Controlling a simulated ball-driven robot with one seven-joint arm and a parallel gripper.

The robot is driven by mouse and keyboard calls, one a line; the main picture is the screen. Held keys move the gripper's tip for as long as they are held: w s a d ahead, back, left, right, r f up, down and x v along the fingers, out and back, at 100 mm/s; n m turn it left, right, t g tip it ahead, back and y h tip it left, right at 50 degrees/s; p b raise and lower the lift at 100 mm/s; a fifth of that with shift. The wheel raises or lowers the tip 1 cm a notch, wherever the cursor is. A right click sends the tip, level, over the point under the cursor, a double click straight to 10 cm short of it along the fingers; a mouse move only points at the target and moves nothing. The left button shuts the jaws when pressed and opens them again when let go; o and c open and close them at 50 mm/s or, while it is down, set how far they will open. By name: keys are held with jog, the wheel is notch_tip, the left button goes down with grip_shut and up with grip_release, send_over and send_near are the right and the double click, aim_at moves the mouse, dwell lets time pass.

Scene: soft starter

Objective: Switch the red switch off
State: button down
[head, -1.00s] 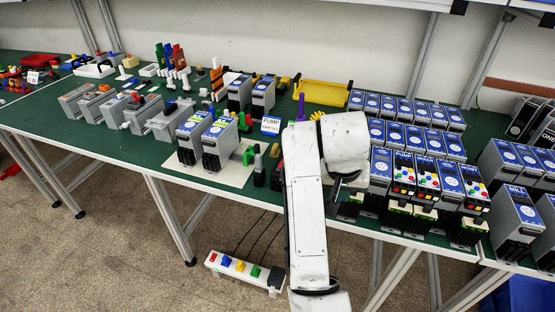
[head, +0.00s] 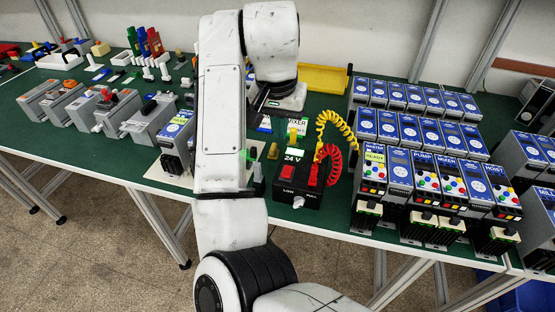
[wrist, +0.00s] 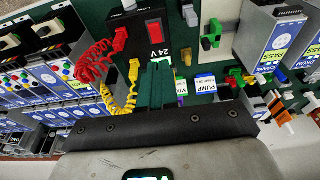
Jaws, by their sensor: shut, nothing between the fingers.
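The red switch (head: 287,172) is a rocker on top of a black box (head: 287,190) labelled 24 V, near the table's front edge. In the wrist view the red switch (wrist: 155,33) shows near the top centre, on the black box (wrist: 133,45). Which way the rocker is tilted I cannot tell. My gripper (wrist: 160,66) shows as two dark green fingers, shut together and empty, pointing toward the 24 V label side of the box. They appear apart from the switch. In the head view the fingers are not clearly visible.
Red (head: 328,160) and yellow (head: 337,130) coiled cables rise from the box's right side. Rows of grey drive units (head: 400,170) stand to the right. More grey units (head: 155,118) stand left of my arm. A yellow tray (head: 325,78) lies behind.

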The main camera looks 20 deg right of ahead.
jog(key=b, duration=0.2)
send_near(282, 175)
jog(key=x, duration=0.6)
jog(key=shift+w+d, duration=0.1)
jog(key=shift+w, duration=0.1)
jog(key=shift+f, duration=0.3)
